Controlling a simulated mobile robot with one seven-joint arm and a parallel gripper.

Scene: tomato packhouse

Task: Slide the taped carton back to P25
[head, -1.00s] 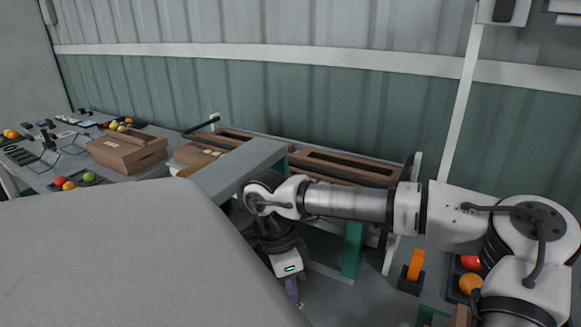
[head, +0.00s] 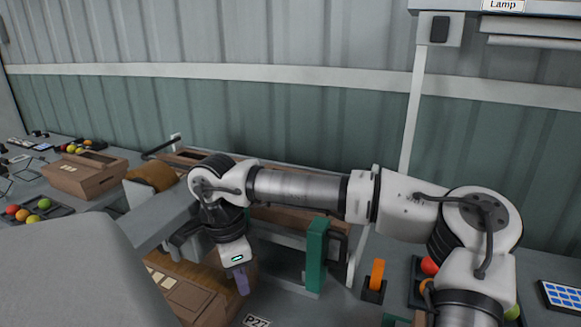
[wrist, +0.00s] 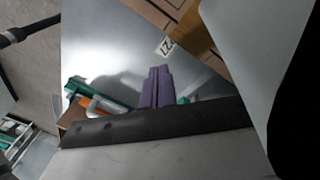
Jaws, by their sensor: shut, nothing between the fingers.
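My gripper (head: 242,284) hangs over the grey surface in the middle of the head view, with purple fingers pointing down. In the wrist view the fingers (wrist: 155,88) are together with nothing between them. A brown carton (head: 188,295) with pale patches lies low, left of the gripper and apart from it. Part of a brown carton (wrist: 155,12) shows at the top of the wrist view. A label reading P27 (head: 256,321) lies near the bottom, right of the carton. I cannot tell which carton is the taped one. No P25 label is readable.
A closed brown carton (head: 82,177) stands on the left bench, by a fruit tray (head: 50,212). A green post (head: 316,255) and an orange-topped item (head: 377,272) stand right of my gripper. A large grey surface (head: 65,270) blocks the lower left.

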